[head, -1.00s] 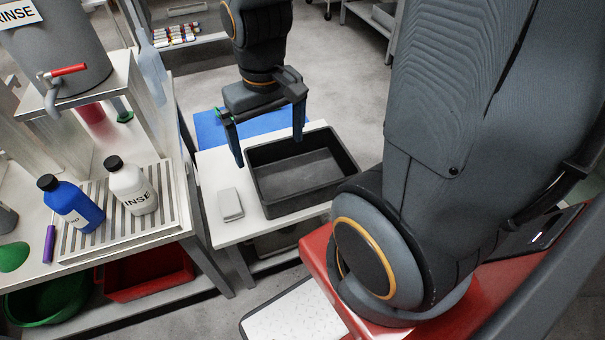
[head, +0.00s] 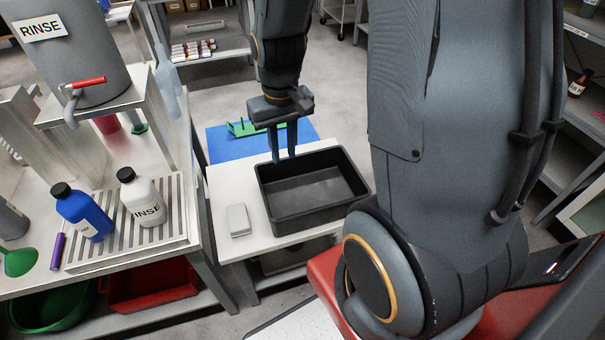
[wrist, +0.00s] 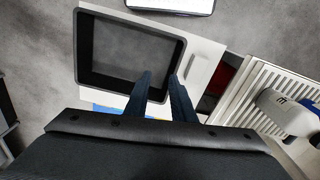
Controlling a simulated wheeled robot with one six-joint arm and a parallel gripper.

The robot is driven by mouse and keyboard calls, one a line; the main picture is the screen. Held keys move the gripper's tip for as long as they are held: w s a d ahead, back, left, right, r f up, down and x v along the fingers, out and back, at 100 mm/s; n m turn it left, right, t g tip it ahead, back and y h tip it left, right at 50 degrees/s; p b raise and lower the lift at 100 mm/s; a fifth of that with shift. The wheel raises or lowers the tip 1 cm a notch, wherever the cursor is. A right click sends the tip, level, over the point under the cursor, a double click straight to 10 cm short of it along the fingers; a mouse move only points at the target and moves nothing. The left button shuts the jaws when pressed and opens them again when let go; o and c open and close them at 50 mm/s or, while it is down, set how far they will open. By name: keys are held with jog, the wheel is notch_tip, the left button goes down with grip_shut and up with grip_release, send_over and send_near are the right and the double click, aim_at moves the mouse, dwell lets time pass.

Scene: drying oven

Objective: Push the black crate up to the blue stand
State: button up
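The black crate (head: 315,210) is an open, empty rectangular tray on the white table. It also shows in the wrist view (wrist: 84,50). The blue stand (head: 232,150) is a flat blue surface beyond the table's far edge. Only a strip of it (wrist: 108,110) shows in the wrist view. My gripper (head: 284,158) points down at the crate's far-left rim. Its fingers (wrist: 160,75) are close together with a narrow gap and nothing between them. They overlap the rim in both views; I cannot tell whether they touch it.
A green rack (head: 240,129) is on the blue surface. A small grey box (head: 238,220) lies on the table (head: 222,186) left of the crate. At left, a bench holds a blue bottle (head: 85,215), a white bottle (head: 143,203) and the RINSE tank (head: 75,60).

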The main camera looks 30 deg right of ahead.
jog(key=shift+m, duration=0.5)
jog(key=w+d+f, duration=0.3)
jog(key=f, duration=0.2)
jog(key=w+d+f, duration=0.2)
jog(key=shift+w+d+f, duration=0.3)
jog(key=shift+d+f, duration=0.05)
grip_shut()
send_over(301, 178)
jog(key=s, duration=0.4)
notch_tip(301, 178, down, 8)
jog(key=shift+m, duration=0.3)
jog(key=f, duration=0.3)
jog(key=f+p, duration=0.1)
jog(key=f, duration=0.2)
jog(key=a+f, duration=0.1)
jog(key=f, duration=0.2)
jog(key=shift+s+f, duration=0.1)
jog(key=shift+f, duration=0.05)
jog(key=shift+w+d+f+p, duration=0.15)
jog(key=shift+w+p, duration=0.1)
jog(key=shift+w, duration=0.35)
jog(key=shift+w+d+r+p, duration=0.1)
jog(key=shift+w+p, duration=0.15)
jog(key=shift+w, duration=0.3)
jog(key=shift+w+d+f, duration=0.1)
jog(key=shift+w+d, duration=0.1)
jog(key=shift+w, duration=0.65)
